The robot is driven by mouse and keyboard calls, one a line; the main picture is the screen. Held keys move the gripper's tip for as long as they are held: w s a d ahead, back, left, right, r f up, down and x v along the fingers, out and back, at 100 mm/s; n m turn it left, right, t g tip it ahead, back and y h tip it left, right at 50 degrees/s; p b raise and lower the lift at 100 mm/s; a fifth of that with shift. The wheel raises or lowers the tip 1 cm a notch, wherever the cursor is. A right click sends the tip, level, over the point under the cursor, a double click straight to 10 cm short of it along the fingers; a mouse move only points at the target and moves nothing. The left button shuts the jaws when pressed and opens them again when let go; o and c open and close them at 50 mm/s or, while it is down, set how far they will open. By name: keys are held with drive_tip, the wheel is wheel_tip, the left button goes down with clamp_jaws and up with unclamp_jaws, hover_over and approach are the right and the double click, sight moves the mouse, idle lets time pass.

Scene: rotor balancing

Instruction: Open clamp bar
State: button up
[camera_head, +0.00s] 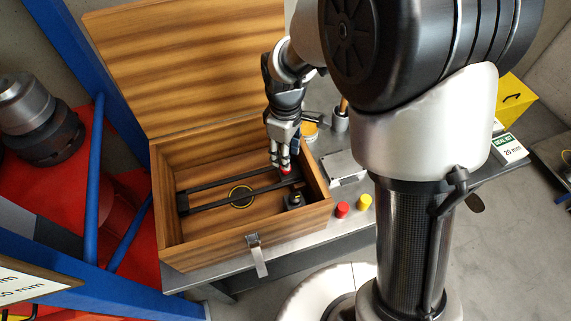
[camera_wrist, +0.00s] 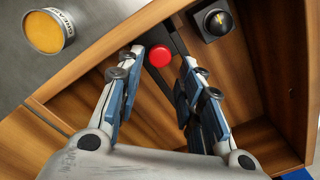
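The dark clamp bar (camera_head: 235,193) lies across the inside of an open wooden box (camera_head: 175,240), as a pair of dark rails. A red knob (camera_head: 285,170) is at its right end; in the wrist view the knob (camera_wrist: 159,54) sits on a dark bar. My gripper (camera_head: 281,163) reaches down into the box at the knob. In the wrist view my gripper (camera_wrist: 164,56) is open, with one fingertip on each side of the knob and gaps visible. Whether a finger touches it I cannot tell. The bar's far part is hidden by a finger in the wrist view.
The lid (camera_head: 180,65) stands open behind. A small dark block with a yellow mark (camera_head: 295,199) is in the box's right corner. A yellow-topped tin (camera_head: 310,131) stands outside the wall. A red cap (camera_head: 343,209) and a yellow cap (camera_head: 364,201) are on the grey bench.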

wheel_tip(320, 180, down, 5)
drive_tip(key=shift+f+b, duration=0.15)
drive_tip(key=shift+b, duration=0.4)
drive_tip(key=shift+c, duration=0.5)
clamp_jaws()
